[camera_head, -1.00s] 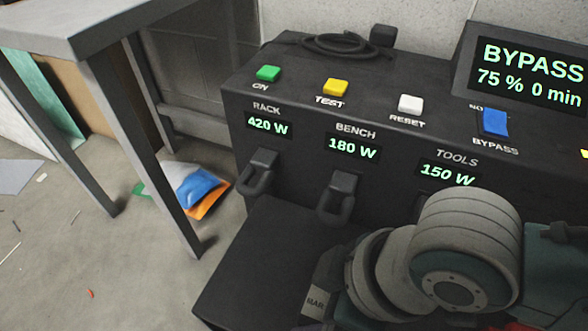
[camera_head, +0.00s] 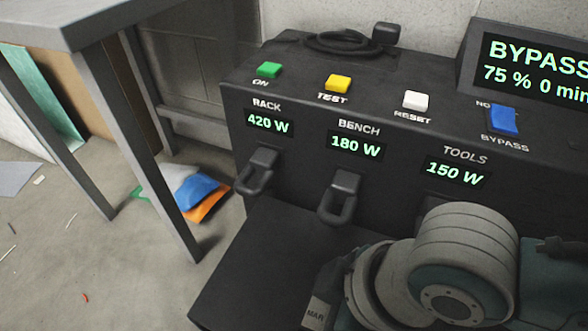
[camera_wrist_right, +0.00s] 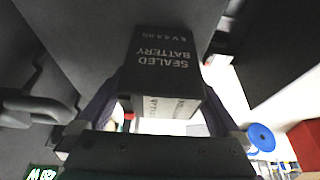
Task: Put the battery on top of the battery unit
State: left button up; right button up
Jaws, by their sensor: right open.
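The black battery unit (camera_head: 290,165) stands in the middle of the head view, with a lower flat black ledge (camera_head: 262,255) in front of its panel. In the right wrist view the dark battery (camera_wrist_right: 165,62), lettered SEALED BATTERY, stands out between the fingers of my right gripper (camera_wrist_right: 158,108). The jaws are open, with a finger on each side of the battery. A dark flat surface lies behind the battery; I cannot tell whether they touch. In the head view my right arm covers the lower right, and the battery and gripper fingers are not clearly seen. My left gripper is out of view.
Handles (camera_head: 338,197) stick out below the RACK and BENCH readouts. Green, yellow, white and blue buttons (camera_head: 503,120) line the top edge. A coiled cable (camera_head: 345,43) lies behind them. A grey table (camera_head: 75,25) stands at left, with bags (camera_head: 195,190) on the floor.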

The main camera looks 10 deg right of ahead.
jog(key=shift+m, duration=0.4)
jog(key=a+p+v, duration=0.1)
jog(key=p+v, duration=0.1)
jog(key=v, duration=0.2)
jog(key=p+v, duration=0.3)
jog(key=v, duration=0.2)
jog(key=a+r+p+v, duration=0.1)
jog(key=p+v, duration=0.2)
jog(key=v, duration=0.1)
jog(key=shift+s+a+r, duration=0.1)
jog(key=shift+a+r, duration=0.1)
jog(key=shift+a, duration=0.05)
jog(key=s+d+r+m+t+h, duration=0.1)
jog(key=s+d+r+m+h, duration=0.2)
jog(key=d, duration=0.7)
notch_tip(320, 180, up, 4)
jog(key=s+m, duration=0.2)
jog(key=m, duration=0.3)
jog(key=shift+d+h, duration=0.2)
jog(key=shift+h, duration=0.1)
jog(key=shift+r, duration=0.1)
jog(key=shift+s, duration=0.1)
